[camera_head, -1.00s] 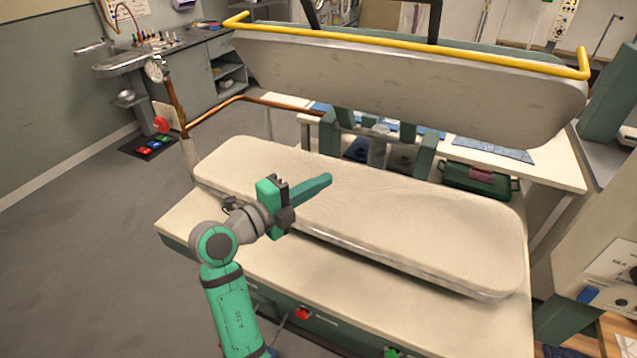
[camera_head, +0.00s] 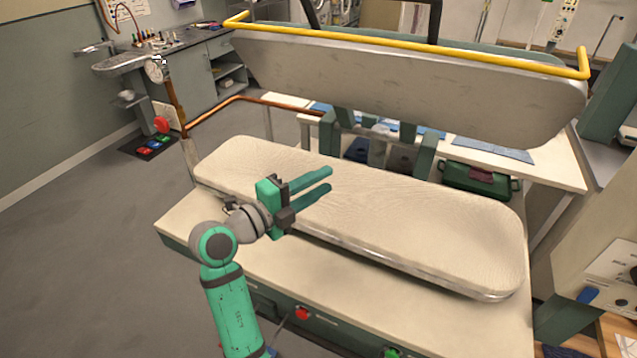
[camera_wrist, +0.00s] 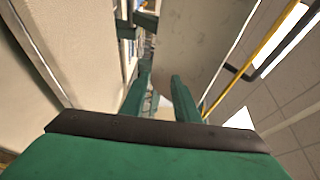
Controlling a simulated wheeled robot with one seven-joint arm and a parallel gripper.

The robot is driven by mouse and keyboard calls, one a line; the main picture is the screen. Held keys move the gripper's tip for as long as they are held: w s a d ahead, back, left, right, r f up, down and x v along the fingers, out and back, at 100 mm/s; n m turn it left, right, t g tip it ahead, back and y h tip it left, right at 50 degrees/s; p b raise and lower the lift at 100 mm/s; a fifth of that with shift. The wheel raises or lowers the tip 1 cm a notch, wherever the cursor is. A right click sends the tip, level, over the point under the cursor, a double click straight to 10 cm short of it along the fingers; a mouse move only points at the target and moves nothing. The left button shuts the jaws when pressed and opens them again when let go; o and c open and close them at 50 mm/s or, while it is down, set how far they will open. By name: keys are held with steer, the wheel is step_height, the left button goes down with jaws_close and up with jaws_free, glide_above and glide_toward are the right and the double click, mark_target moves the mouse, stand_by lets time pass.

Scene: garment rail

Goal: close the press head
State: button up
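The press head (camera_head: 400,90) is raised and tilted above the padded lower buck (camera_head: 370,215), with a wide gap between them. A yellow handle bar (camera_head: 420,44) runs along the head's upper edge. My gripper (camera_head: 328,182) is over the left part of the buck, below the head and apart from the handle. Its two green fingers are spread with nothing between them. In the wrist view my gripper's fingers (camera_wrist: 163,95) are apart too. The head's underside (camera_wrist: 195,45) and the yellow bar (camera_wrist: 245,65) show to the right there.
A copper pipe (camera_head: 240,99) and a gauge (camera_head: 155,70) stand left of the press. Red (camera_head: 302,313) and green (camera_head: 392,352) buttons are on the press front. Open floor lies at left.

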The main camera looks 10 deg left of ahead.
steer(key=shift+o, duration=0.3)
steer(key=v, duration=1)
steer(key=shift+s+a, duration=0.25)
steer(key=shift+s, duration=0.05)
